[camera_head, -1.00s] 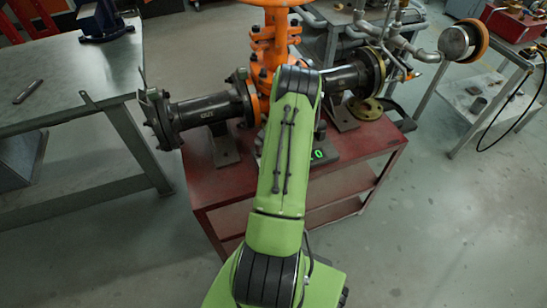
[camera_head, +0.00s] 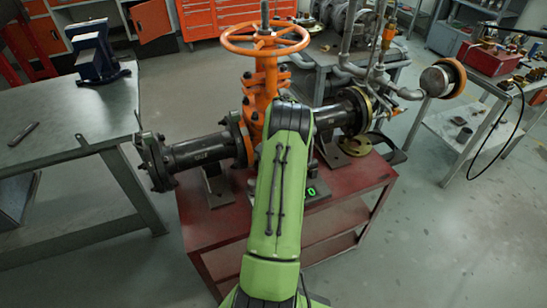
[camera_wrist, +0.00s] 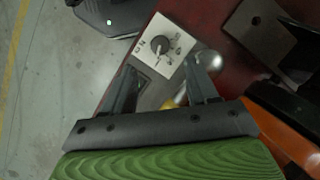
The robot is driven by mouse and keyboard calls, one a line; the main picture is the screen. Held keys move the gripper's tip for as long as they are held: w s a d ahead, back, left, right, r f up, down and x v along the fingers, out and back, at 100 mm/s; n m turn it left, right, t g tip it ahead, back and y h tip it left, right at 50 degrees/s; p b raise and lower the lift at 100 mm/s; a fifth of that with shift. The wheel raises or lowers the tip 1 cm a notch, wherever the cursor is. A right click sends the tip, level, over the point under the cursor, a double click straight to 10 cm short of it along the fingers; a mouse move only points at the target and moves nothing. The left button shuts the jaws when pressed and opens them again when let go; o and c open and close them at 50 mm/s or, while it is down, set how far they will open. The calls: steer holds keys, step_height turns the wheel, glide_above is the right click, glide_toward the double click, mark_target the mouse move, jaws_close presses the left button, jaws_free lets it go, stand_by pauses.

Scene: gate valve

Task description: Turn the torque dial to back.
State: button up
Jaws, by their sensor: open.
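The torque dial (camera_wrist: 160,46) is a dark round knob with a pointer on a pale plate with printed marks, near the top middle of the wrist view. The marks are too small to read. My gripper (camera_wrist: 160,66) is open, its two dark fingers reaching toward the plate with the dial between and beyond their tips. The fingers do not grip the dial; whether either tip touches the plate I cannot tell. In the head view my green arm hides the gripper and the dial. A box with green lit digits (camera_head: 311,191) shows just right of the arm.
The orange gate valve (camera_head: 265,80) with its handwheel and dark flanged pipes stands on the red cart (camera_head: 340,205). A rounded metal piece (camera_wrist: 208,60) and a yellow part (camera_wrist: 174,101) lie close to my fingers. A grey workbench (camera_head: 70,120) stands at left.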

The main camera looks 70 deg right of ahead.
steer(key=p+v, duration=0.1)
steer(key=v, duration=0.6)
steer(key=shift+d, duration=0.1)
